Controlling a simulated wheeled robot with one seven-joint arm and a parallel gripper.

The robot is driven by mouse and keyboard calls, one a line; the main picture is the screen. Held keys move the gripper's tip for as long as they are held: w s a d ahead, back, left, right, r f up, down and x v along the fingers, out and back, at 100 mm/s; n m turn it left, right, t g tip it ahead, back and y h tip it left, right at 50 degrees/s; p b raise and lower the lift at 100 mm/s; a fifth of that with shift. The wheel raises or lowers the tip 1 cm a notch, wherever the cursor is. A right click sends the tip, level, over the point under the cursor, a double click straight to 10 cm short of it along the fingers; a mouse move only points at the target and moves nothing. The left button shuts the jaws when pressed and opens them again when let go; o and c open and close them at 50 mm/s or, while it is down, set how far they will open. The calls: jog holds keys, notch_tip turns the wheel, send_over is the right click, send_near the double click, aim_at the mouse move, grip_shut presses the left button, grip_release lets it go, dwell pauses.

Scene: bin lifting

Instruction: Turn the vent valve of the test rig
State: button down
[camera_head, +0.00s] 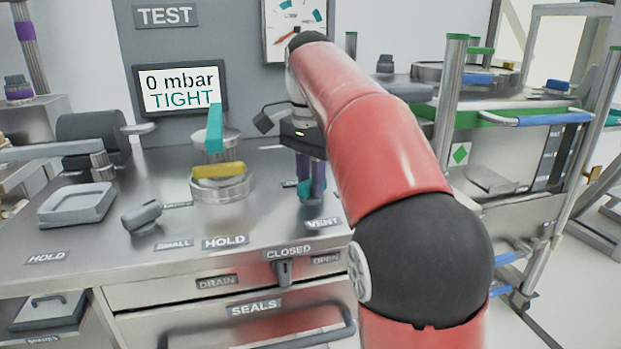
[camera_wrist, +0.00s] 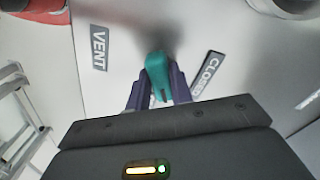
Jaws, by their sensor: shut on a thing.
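The vent valve has a teal handle (camera_wrist: 157,75), seen in the wrist view between the two purple fingers of my gripper (camera_wrist: 158,92). The fingers are shut on the handle, one on each side. In the head view my gripper (camera_head: 311,178) points down at the bench top beside the VENT label (camera_head: 323,222), and a bit of the teal handle (camera_head: 304,189) shows at the fingertips. In the wrist view a VENT label (camera_wrist: 98,50) lies left of the handle and a CLOSED label (camera_wrist: 207,74) lies right of it. The valve's base is mostly hidden.
The rig's screen (camera_head: 181,88) reads "0 mbar TIGHT". Left of my gripper stands a round fixture with a teal lever (camera_head: 214,128) and a yellow bar (camera_head: 218,170). A drain lever (camera_head: 284,272) sits on the front panel. A wheeled cart (camera_head: 520,170) stands at the right.

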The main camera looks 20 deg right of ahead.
jog(key=m, duration=0.5)
jog(key=shift+m, duration=0.3)
dwell(0.4)
jog(key=c, duration=1.2)
grip_release()
jog(key=shift+c, duration=0.2)
